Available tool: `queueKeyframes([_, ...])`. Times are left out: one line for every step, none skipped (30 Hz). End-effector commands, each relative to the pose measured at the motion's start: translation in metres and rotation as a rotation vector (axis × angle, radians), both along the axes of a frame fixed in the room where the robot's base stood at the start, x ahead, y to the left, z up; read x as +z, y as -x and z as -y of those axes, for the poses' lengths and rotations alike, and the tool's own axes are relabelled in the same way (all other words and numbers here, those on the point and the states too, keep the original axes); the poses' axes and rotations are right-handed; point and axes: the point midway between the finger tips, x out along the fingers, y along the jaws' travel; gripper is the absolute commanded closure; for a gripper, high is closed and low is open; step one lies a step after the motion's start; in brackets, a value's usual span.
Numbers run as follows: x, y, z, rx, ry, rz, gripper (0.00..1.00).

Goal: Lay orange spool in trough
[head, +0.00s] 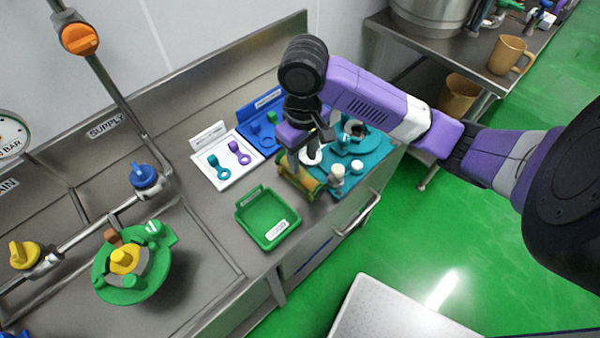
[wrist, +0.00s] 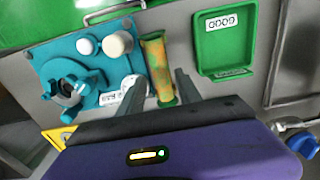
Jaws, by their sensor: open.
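A long rounded piece, mottled orange and green (wrist: 157,65), lies beside the teal plate in the wrist view. It appears to be the orange spool lying in a green trough, but I cannot clearly tell where one ends and the other begins. In the head view it shows (head: 312,187) partly hidden below my gripper. My gripper (wrist: 158,85) is open, with one finger on each side of the piece's near end in the picture. Nothing is visibly clamped between the fingers, and I cannot tell whether they touch it.
The teal plate (wrist: 82,60) carries white knobs (wrist: 118,44) and a teal clamp (wrist: 70,85). A green tray (head: 268,219) is empty. A white tray (head: 227,180) holds teal and purple pieces; a blue tray (head: 252,130) stands behind. Pipes and a green round fixture (head: 150,277) are left.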

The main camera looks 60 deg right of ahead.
Motion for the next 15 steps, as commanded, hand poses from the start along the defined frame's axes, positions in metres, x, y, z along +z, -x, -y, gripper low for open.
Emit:
queueKeyframes([-0.005, 0.001, 0.001, -0.002, 0.000, -0.004, 0.59])
queueKeyframes([-0.009, 0.001, 0.001, -0.002, 0.001, -0.004, 0.59])
queueKeyframes([-0.013, 0.001, 0.001, -0.002, 0.001, -0.004, 0.59])
queueKeyframes([-0.016, 0.000, 0.001, -0.001, 0.000, -0.003, 0.59])
queueKeyframes([-0.019, 0.000, 0.001, -0.001, -0.001, -0.002, 0.59])
queueKeyframes([-0.022, 0.000, 0.001, -0.002, 0.000, -0.002, 0.59])
queueKeyframes([-0.024, -0.001, 0.001, -0.002, 0.000, -0.002, 0.59])
queueKeyframes([-0.027, -0.002, 0.001, -0.001, 0.000, -0.002, 0.59])
queueKeyframes([-0.031, -0.003, 0.002, -0.001, 0.001, -0.002, 0.59])
queueKeyframes([-0.035, -0.003, 0.002, -0.001, 0.000, -0.002, 0.59])
queueKeyframes([-0.039, -0.004, 0.003, 0.000, 0.000, -0.003, 0.59])
queueKeyframes([-0.045, -0.006, 0.003, 0.000, 0.000, -0.002, 0.59])
queueKeyframes([-0.050, -0.007, 0.004, 0.000, 0.001, -0.003, 0.59])
queueKeyframes([-0.054, -0.008, 0.004, -0.001, 0.001, -0.001, 0.59])
queueKeyframes([-0.060, -0.007, 0.004, -0.001, 0.000, -0.002, 0.59])
